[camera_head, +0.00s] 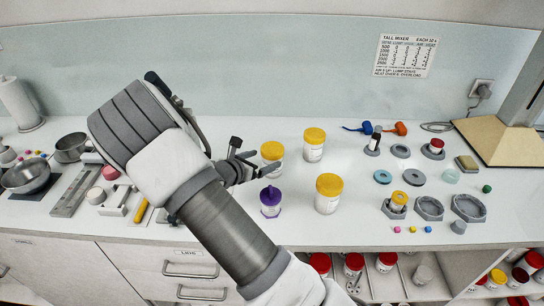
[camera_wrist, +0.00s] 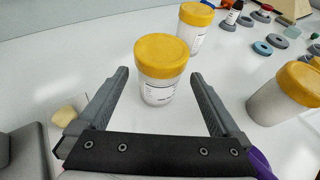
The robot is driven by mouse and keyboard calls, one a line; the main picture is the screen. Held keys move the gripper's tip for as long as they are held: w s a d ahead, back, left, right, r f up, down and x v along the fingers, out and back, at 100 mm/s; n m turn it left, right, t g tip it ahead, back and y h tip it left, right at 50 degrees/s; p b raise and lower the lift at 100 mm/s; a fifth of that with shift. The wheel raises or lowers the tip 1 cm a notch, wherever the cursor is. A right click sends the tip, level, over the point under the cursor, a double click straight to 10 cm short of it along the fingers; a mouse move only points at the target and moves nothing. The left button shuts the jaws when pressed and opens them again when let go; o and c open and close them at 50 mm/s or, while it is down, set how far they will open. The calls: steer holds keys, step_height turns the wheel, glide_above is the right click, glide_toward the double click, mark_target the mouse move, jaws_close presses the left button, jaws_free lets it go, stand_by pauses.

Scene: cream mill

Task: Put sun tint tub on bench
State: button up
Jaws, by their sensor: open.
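Three white tubs with yellow lids stand upright on the white bench (camera_head: 340,138); I cannot read which is the sun tint tub. The nearest to my gripper (camera_head: 262,163) is the left tub (camera_head: 272,152), which also shows in the wrist view (camera_wrist: 160,70). My gripper is open and empty, and its fingers (camera_wrist: 159,76) point at this tub, one on each side of it in the picture. I cannot tell whether the tips reach past its sides. The back tub (camera_head: 314,145) and the front right tub (camera_head: 328,194) stand apart from it.
Grey ring holders (camera_head: 429,208) and small coloured pieces lie to the right. Metal bowls (camera_head: 28,177) are at the left.

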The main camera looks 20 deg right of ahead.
steer(key=v, duration=0.3)
steer(key=shift+r, duration=0.1)
steer(key=s+d+r+m+g+y, duration=0.3)
steer(key=s+r+m+g+y, duration=0.15)
steer(key=s+r+m, duration=0.8)
steer(key=s+a+r+m+y, duration=0.2)
steer(key=s+m, duration=0.2)
steer(key=s, duration=0.2)
steer(key=s+a+r+m+t+y, duration=0.1)
steer(key=s+a+r+m+y, duration=0.1)
steer(key=s, duration=0.4)
steer(key=s+a+r+m+t+y, duration=0.1)
steer(key=s+a+r+m+y, duration=0.1)
steer(key=s+a+r+m, duration=0.2)
steer(key=shift+s+a+r+m+y, duration=0.25)
steer(key=shift+s+m+y, duration=0.1)
steer(key=shift+s+m, duration=0.75)
